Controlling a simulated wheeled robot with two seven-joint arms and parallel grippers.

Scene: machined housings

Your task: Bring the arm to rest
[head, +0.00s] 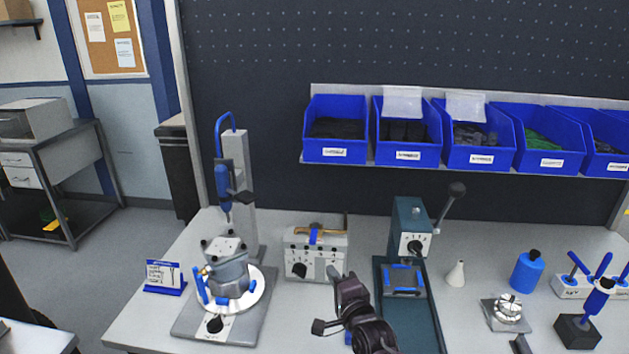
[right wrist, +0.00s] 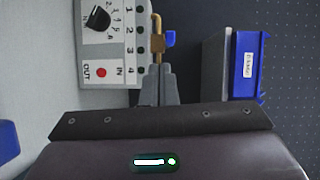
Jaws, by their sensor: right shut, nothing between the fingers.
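My right arm comes in from the bottom of the head view, and its dark gripper (head: 336,275) is at the front right of a grey box with a dial (head: 302,266). In the right wrist view the grey fingers (right wrist: 157,80) are together, with nothing between them. The box (right wrist: 108,45) is to the left of the fingers there, and a brass part (right wrist: 157,42) with a blue piece shows past their tips. I cannot tell whether the fingers touch it. My left gripper is not in view.
A fixture with a round white plate (head: 256,293) holds a grey housing (head: 231,277) at left. A green lever press (head: 409,232) stands right of the gripper. Farther right are a white cone (head: 456,274) and a blue bottle (head: 527,272). Blue bins (head: 336,150) line the back.

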